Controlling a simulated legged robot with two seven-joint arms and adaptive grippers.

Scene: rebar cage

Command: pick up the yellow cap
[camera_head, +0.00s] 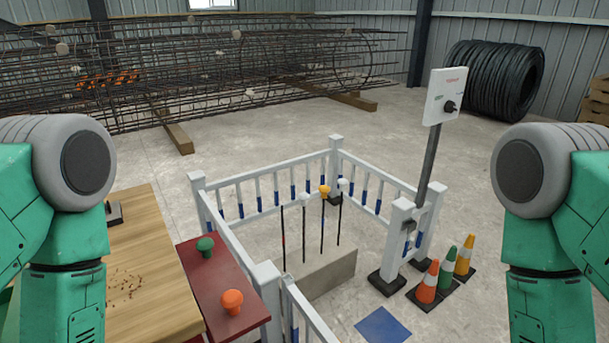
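The yellow cap (324,190) sits on top of one of the thin upright rods (322,230) inside the white fenced area. White caps top the rods on both sides of it, one to its left (304,200) and one to its right (343,185). The leftmost rod (283,238) shows no cap. Both my green arms show at the left and right edges of the head view, and both stay well apart from the yellow cap. Neither gripper is in view.
The white fence (265,190) surrounds the rods. A red bench (215,285) with a green cap (205,246) and an orange cap (232,301) stands at left, beside a wooden table (150,250). Cones (428,283) and a signpost (432,150) stand at right.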

